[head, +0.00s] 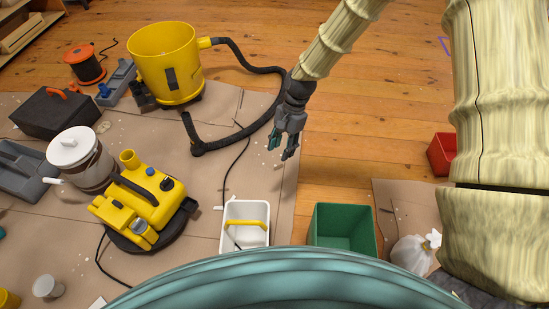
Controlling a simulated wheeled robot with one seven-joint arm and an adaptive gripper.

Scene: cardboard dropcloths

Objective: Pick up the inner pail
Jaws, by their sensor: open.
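A white rectangular pail (231,238) with a yellow bar across it stands at the bottom centre, on the cardboard. It looks most like the inner pail, but I cannot tell for sure. Its lower part is hidden behind my teal body. My gripper (282,146) is open and empty, pointing down, above and to the right of the pail in the picture. It is clear of the pail, near the black hose and the right edge of the cardboard.
A green bin (342,222) stands right of the pail, and a red bin (441,155) farther right. A yellow drum (152,62) with a black hose (240,134), a yellow motor head (150,200) and a white-lidded canister (95,172) stand left. Wooden floor (345,130) is open right of my gripper.

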